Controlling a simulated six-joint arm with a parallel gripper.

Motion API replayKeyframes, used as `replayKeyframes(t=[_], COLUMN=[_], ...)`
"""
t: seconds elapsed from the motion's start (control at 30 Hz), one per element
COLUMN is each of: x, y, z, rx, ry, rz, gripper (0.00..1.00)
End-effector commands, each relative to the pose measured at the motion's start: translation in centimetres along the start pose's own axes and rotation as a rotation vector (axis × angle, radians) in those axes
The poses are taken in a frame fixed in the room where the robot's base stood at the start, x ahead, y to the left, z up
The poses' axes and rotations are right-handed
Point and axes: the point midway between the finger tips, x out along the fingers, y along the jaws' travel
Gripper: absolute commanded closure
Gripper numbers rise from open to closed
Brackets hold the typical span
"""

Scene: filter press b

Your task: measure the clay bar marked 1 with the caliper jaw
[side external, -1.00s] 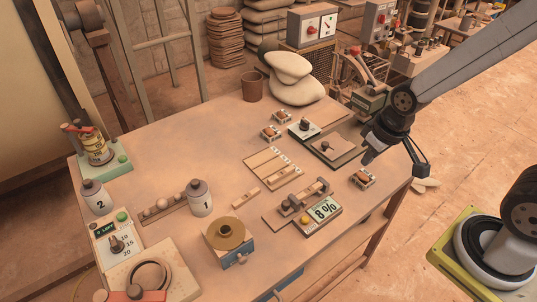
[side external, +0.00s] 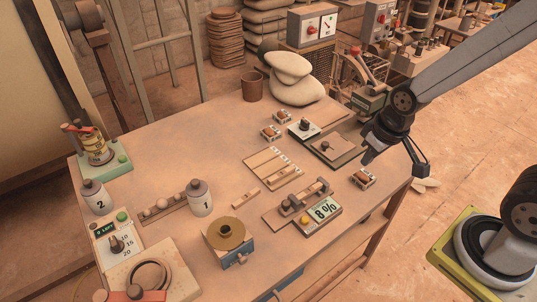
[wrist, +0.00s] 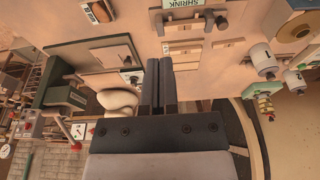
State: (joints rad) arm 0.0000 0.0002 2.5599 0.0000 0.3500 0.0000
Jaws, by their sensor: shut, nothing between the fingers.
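My gripper (side external: 369,157) is shut and empty, held above the right side of the table; its two fingers lie side by side in the wrist view (wrist: 159,66). The caliper (side external: 303,198) stands at the table's front right, beside a display reading 8 %. A brownish piece lies along it. In the wrist view the caliper (wrist: 190,24) is above the fingertips. A loose bar (side external: 246,198) lies left of the caliper. A slotted board (side external: 272,168) with small labels lies behind it. Small brown pieces sit on labelled holders (side external: 363,179). I cannot tell which clay bar is marked 1.
Weights 1 (side external: 201,199) and 2 (side external: 95,197) stand at left, near a counter panel (side external: 112,238). A blue block with a brass-coloured disc (side external: 227,233) is at the front. Pale sacks (side external: 294,80) and a brown cup (side external: 252,87) are at the back. The table's centre-left is clear.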

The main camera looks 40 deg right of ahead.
Motion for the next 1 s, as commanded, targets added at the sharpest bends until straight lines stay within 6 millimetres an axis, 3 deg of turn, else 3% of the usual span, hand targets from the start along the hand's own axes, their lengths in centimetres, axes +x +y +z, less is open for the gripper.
replayKeyframes(t=[0.03, 0.07, 0.27, 0.57, 1.0], x=[0.0, 0.0, 0.2, 2.1, 8.2], y=[0.0, 0.0, -0.3, -2.5, -9.3], z=[0.0, 0.0, -0.4, -3.3, -7.9], rx=[0.0, 0.0, -0.03, -0.284, -0.887], ry=[0.0, 0.0, -0.006, -0.056, -0.162], rz=[0.0, 0.0, -0.002, -0.022, -0.092], gripper=[1.0, 0.94, 0.3, 0.3, 0.3])
